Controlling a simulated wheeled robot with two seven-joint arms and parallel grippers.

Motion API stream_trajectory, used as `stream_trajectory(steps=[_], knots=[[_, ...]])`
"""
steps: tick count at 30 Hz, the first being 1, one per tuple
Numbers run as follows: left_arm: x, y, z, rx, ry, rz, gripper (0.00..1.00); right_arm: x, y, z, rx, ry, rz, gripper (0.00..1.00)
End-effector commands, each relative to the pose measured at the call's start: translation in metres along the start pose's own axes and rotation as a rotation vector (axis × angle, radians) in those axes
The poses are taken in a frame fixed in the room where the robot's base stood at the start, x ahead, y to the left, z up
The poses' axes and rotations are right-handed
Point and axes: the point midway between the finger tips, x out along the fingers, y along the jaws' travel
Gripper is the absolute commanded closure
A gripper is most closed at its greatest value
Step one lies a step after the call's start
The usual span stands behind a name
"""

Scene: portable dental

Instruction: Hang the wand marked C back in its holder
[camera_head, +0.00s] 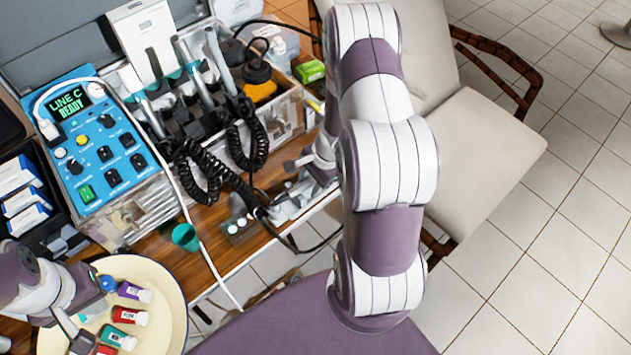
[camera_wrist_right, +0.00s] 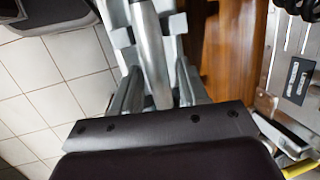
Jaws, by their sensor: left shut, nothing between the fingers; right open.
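A silver wand-like rod (camera_wrist_right: 150,40) lies between the fingers of my right gripper (camera_wrist_right: 158,80) in the right wrist view; the fingers stand apart on either side of it. No letter C is legible on it. In the head view my right gripper (camera_head: 303,168) is low at the table's right edge, partly hidden by my own arm. Several grey wands (camera_head: 205,75) stand in the holder (camera_head: 180,122) behind, with black coiled cords. My left gripper (camera_head: 84,338) is shut and empty over the cream tray at the lower left.
The blue control panel (camera_head: 95,140) reads LINE C READY. Coiled black cords (camera_head: 205,172) hang across the table front. A green cup (camera_head: 186,236) stands near the front edge. The cream tray (camera_head: 172,300) holds several coloured bottles. A padded chair (camera_head: 480,150) stands right of the table.

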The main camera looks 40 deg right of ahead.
Motion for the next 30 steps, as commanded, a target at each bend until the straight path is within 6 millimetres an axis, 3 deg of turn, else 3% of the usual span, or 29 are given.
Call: stream_trajectory(steps=[3,7,14,30], knots=[[-0.001,0.000,0.000,0.000,0.000,0.000,1.00,-0.001,0.000,0.000,0.000,0.000,0.000,0.60],[-0.001,0.000,0.000,0.000,0.001,0.000,1.00,-0.001,0.000,0.000,0.000,0.000,0.000,1.00],[-0.006,0.000,-0.001,0.000,0.000,0.000,1.00,-0.006,-0.001,0.001,0.000,0.000,0.000,1.00],[-0.051,0.000,-0.006,0.000,0.000,0.000,1.00,-0.056,-0.011,0.012,0.000,0.000,0.000,1.00]])
